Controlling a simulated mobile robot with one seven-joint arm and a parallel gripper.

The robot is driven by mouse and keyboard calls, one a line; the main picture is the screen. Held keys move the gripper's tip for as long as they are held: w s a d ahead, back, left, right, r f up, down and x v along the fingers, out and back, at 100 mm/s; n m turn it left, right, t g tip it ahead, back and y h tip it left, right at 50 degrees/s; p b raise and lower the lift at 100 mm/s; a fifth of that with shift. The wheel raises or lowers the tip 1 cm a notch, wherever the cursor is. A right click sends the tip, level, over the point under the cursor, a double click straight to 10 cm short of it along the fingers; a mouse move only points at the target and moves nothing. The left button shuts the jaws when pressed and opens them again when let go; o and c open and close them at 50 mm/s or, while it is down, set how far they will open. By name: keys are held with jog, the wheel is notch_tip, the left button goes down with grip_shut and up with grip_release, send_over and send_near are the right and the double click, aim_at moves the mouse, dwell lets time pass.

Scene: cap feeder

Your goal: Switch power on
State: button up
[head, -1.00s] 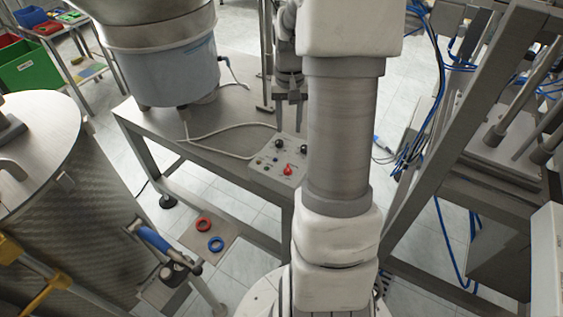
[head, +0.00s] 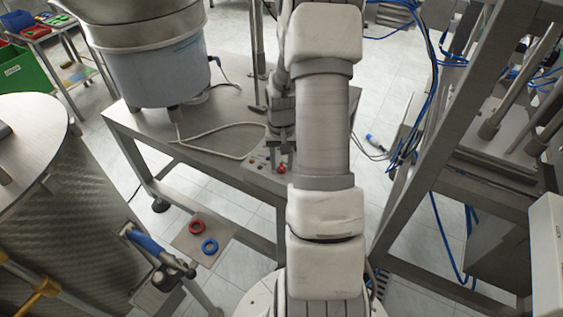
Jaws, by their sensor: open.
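The control panel (head: 257,166) is a small grey box at the front right of the metal table. A red knob (head: 281,169) and a few small buttons show on it. My gripper (head: 281,153) points down over the panel, close above the red knob in the picture. It is open, with nothing seen between its fingers. Whether it touches the panel cannot be told. The gripper hides the panel's back part, including the black knobs, and my arm covers the right side.
A large feeder bowl (head: 155,70) stands on the table (head: 205,165), with a white cable (head: 215,150) running toward the panel. A metal drum is at left, and a frame with blue hoses (head: 432,110) at right.

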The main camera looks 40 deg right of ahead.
grip_shut()
